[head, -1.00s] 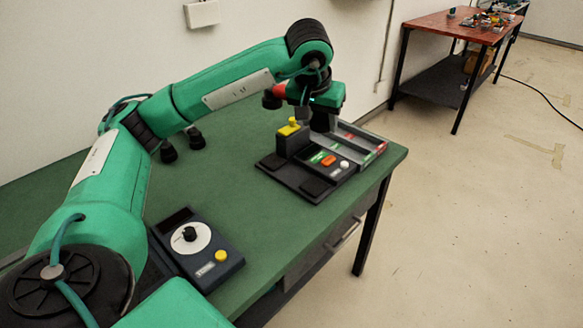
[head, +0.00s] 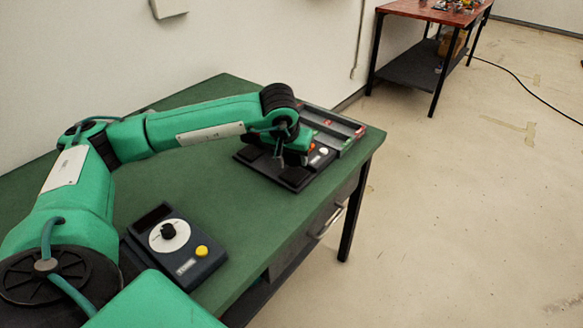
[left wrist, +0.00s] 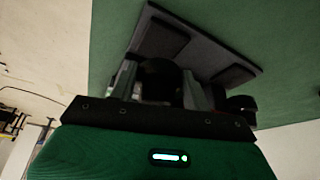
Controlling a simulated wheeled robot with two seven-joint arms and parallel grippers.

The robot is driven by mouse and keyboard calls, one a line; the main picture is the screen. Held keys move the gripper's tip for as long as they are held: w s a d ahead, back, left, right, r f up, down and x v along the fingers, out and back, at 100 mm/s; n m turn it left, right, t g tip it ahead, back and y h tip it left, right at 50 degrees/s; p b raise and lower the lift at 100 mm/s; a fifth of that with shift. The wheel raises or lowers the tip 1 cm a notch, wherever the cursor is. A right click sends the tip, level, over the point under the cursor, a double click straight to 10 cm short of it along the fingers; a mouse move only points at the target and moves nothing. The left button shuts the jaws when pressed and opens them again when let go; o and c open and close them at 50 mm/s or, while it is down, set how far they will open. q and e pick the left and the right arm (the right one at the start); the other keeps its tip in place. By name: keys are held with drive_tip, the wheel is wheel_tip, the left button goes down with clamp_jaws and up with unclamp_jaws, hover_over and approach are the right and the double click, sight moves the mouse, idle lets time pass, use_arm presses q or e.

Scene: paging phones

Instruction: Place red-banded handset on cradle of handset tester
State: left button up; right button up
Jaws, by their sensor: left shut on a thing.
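The handset tester (head: 291,184) is a dark flat unit near the table's far right corner, with an orange and a white button. In the left wrist view its dark base (left wrist: 218,50) shows two dark pads. My left gripper (head: 279,158) is low over it and hides part of it. It is shut on the red-banded handset, whose black body (left wrist: 160,78) shows between the fingers in the left wrist view, with a red-marked dark end at the right. Contact with the cradle cannot be told. My right gripper is not in view.
A dial box (head: 178,245) with a yellow button stands at the near part of the green table (head: 262,230). A grey compartment tray (head: 352,128) lies just behind the tester. The table between dial box and tester is clear. A red-topped table (head: 425,12) stands farther off.

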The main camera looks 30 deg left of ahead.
sight(291, 165)
use_arm(q)
drive_tip(key=shift+f, duration=2.1)
drive_tip(key=shift+f, duration=0.1)
drive_tip(key=o, duration=1.1)
drive_tip(key=shift+o, duration=0.2)
drive_tip(key=shift+r, duration=0.2)
drive_tip(key=v, duration=1.2)
drive_tip(key=shift+d, duration=0.1)
